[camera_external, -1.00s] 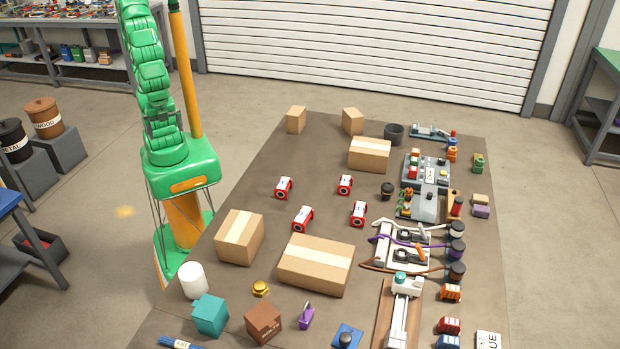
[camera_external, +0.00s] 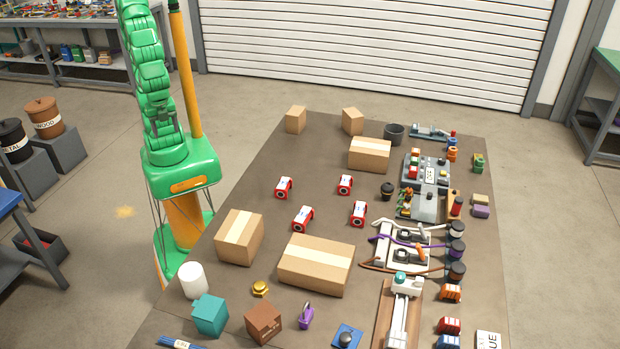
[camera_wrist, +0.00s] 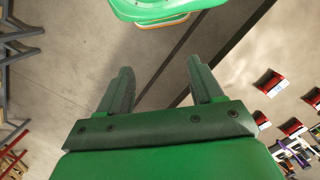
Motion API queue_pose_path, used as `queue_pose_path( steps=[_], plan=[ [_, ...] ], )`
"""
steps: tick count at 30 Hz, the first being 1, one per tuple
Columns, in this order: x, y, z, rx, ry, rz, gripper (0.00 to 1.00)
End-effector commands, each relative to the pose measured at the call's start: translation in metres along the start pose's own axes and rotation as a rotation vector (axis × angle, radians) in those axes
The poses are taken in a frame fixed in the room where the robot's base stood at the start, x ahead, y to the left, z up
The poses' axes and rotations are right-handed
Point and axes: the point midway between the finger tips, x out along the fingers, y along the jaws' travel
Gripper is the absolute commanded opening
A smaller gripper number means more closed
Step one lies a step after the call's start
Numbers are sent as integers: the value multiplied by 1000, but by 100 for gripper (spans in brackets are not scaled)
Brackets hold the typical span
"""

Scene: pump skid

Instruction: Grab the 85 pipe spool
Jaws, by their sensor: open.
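Several red-and-white pipe spools lie on the brown table: one at left (camera_external: 284,187), one at upper right (camera_external: 345,184), one at lower left (camera_external: 303,219) and one at lower right (camera_external: 359,213). Their number labels are too small to read, so I cannot tell which is 85. My gripper (camera_external: 167,118) is above my green base, left of the table and apart from the spools. In the wrist view my gripper (camera_wrist: 160,67) is open, with nothing between its fingers. Spools also show there at the right, one near the top (camera_wrist: 270,83).
Cardboard boxes stand on the table: a tall one (camera_external: 240,237), a wide one (camera_external: 317,265) and one behind the spools (camera_external: 370,154). A black cup (camera_external: 387,191) is right of the spools. Pump fixtures (camera_external: 402,246) fill the right side.

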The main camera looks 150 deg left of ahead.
Motion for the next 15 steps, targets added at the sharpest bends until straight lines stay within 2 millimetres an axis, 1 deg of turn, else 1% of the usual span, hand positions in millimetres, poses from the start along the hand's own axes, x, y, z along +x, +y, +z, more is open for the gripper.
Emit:
queue_pose_path(
  steps=[2, 5, 8, 9, 11, 12, 14, 15],
  plan=[
    [-2, -7, -9, -19, 16, -14, 66],
    [-8, -28, -34, -67, 71, -56, 66],
    [-22, -64, -73, -136, 161, -127, 66],
    [-29, -81, -90, -163, 199, -161, 66],
    [-38, -106, -113, -200, 256, -210, 66],
    [-46, -123, -126, -221, 291, -244, 66],
    [-58, -150, -148, -249, 347, -296, 66],
    [-65, -167, -161, -264, 379, -329, 66]
  ],
)
